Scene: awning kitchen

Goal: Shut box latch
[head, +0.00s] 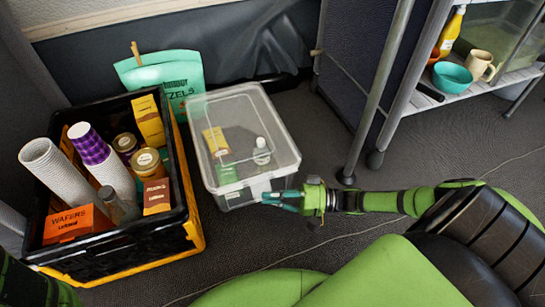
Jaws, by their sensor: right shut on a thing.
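A clear plastic box (286,128) with a translucent lid (238,101) stands on the dark floor in the middle of the head view. The lid lies over the box. My right gripper (268,196) is at the box's near side, by its right front corner, shut on the white box latch (258,189). The gripper hides part of the latch, so I cannot tell its exact angle. My left gripper is not in view; only a bit of my left arm shows at the bottom left.
A black and yellow crate (122,262) with cups, jars and packets stands just left of the box. A teal bag (187,88) is behind them. A shelf cart (375,158) with bowls and a mug stands at the right. The floor right of the box is clear.

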